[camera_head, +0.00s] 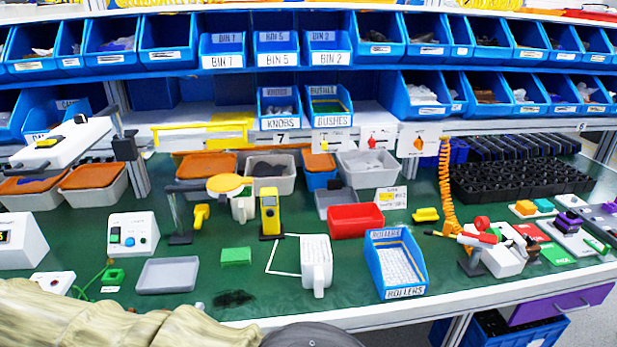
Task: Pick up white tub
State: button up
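A white tub-like container (316,258) stands on the green bench top near the front middle. It has a ribbed or patterned upper part and a narrow piece like a handle at its front. It overlaps a white outline marked on the bench. Pale open tubs also stand at the back, one with dark contents (270,178) and one to its right (370,172). I cannot tell for certain which one the task names. My beige-covered arm (100,318) crosses the lower left corner. My gripper's fingers do not show.
A blue rollers bin (422,268) stands close right of the white container. A yellow device (270,213), a green block (236,256) and a grey tray (168,274) are to its left. A red bin (355,221) stands behind it. An orange coiled hose (446,190) hangs at right.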

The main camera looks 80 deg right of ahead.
aim_at(316, 260)
jog(key=z, duration=2.75)
